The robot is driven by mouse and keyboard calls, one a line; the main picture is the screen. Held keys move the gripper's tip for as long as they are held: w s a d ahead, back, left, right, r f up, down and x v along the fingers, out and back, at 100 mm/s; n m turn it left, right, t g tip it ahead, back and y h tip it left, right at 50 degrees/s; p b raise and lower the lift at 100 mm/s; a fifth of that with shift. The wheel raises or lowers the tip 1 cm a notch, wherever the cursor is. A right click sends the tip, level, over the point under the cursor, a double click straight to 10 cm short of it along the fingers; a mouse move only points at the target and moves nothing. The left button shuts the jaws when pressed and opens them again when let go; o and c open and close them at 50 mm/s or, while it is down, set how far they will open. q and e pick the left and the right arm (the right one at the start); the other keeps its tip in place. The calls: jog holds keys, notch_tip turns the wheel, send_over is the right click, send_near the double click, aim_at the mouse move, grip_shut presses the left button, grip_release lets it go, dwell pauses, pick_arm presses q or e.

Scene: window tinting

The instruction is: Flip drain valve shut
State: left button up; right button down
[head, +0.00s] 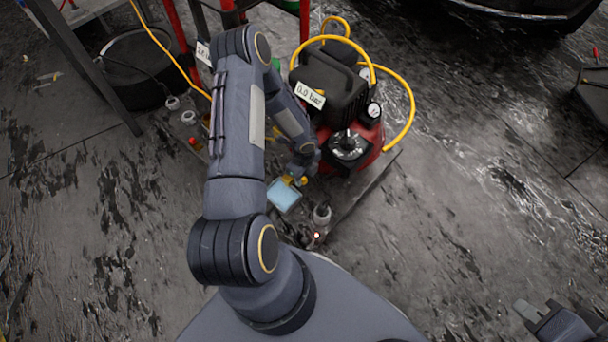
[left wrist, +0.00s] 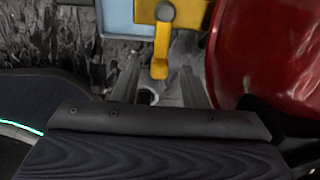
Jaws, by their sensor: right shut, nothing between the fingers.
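The drain valve is a yellow part with a lever at the lower front of the red compressor (head: 372,140). Its yellow lever (left wrist: 161,60) hangs down in the left wrist view, and a bit of yellow valve (head: 302,181) shows in the head view. My left gripper (left wrist: 160,85) is open, with its two grey fingers apart on either side of the lever's lower end. Whether either finger touches the lever I cannot tell. In the head view my left arm hides most of that gripper. My right gripper (head: 527,312) is shut and empty at the lower right, far from the valve.
A light blue block (head: 284,195) lies beside the valve. The compressor carries a "0.0 bar" label (head: 310,95), a gauge (head: 374,110) and a yellow hose (head: 411,100). A black round container (head: 133,70) stands at upper left. The floor at right is mostly clear.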

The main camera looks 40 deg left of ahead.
pick_arm(q)
notch_tip(320, 180, up, 7)
jog(key=p, duration=0.2)
jog(key=shift+r+p, duration=0.2)
jog(key=shift+p, duration=0.15)
notch_tip(320, 180, up, 12)
jog(key=a+n, duration=0.1)
jog(key=n, duration=0.3)
notch_tip(320, 180, up, 13)
jog(key=n+t, duration=0.2)
jog(key=n, duration=0.4)
send_over(304, 178)
jog(key=s, duration=0.3)
jog(key=s+d+r+n+t+h, duration=0.4)
jog(key=s+d+r+n, duration=0.8)
jog(key=s, duration=0.3)
notch_tip(304, 178, up, 29)
jog(key=m+p, duration=0.1)
jog(key=p, duration=2.8)
jog(key=shift+w+d+f+m, duration=0.2)
jog(key=shift+w+d+m, duration=0.1)
jog(key=shift+d, duration=0.05)
